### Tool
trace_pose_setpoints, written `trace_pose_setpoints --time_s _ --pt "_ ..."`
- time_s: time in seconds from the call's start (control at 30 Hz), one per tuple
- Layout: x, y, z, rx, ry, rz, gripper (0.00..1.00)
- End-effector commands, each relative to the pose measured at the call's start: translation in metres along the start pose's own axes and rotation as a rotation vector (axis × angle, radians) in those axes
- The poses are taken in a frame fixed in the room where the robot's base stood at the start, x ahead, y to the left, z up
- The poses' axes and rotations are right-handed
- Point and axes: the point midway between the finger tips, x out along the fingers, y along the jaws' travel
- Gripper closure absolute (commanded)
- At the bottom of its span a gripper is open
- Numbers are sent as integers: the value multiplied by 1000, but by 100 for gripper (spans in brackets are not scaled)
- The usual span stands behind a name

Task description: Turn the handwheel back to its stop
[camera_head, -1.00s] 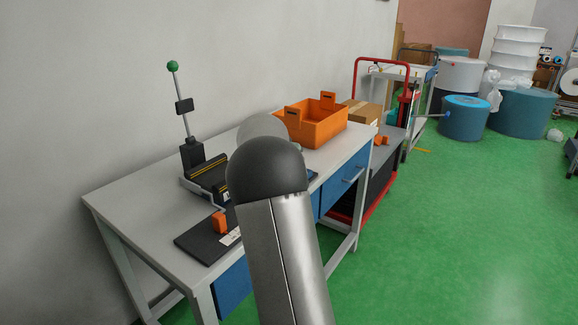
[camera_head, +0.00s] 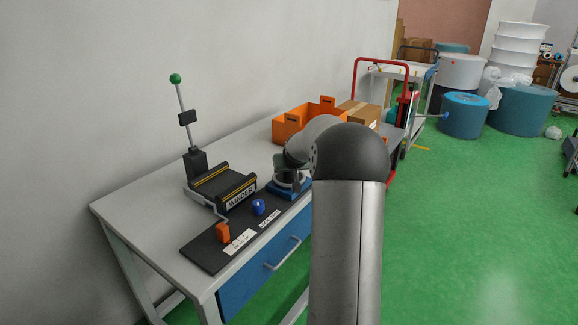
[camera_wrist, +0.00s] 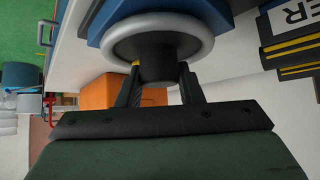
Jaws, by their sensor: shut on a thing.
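The handwheel has a pale grey rim and a dark hub, and in the wrist view its rim (camera_wrist: 112,47) fills the top middle. In the head view the handwheel (camera_head: 293,182) sits on a blue base (camera_head: 280,191) at the bench's front edge, partly hidden by my arm. My gripper (camera_wrist: 160,82) has its two dark fingers on either side of the handwheel's dark hub, shut on it. The wheel's stop and any turn mark cannot be made out.
A black winder (camera_head: 222,186) with an upright green-knobbed lever (camera_head: 185,117) stands left of the wheel. A blue knob (camera_head: 258,207) and an orange block (camera_head: 222,232) are on the black front plate. An orange bin (camera_head: 290,128) and a carton (camera_head: 360,112) are behind.

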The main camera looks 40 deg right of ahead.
Motion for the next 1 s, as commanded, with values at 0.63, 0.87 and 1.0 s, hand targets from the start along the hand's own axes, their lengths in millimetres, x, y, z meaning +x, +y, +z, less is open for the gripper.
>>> trace_pose_setpoints --time_s 0.63,0.87,1.0 --pt "0 0 1 -7 -1 -5 45" --pt "-4 0 0 -6 0 -4 45" --pt "-23 1 -1 -5 3 -3 45"
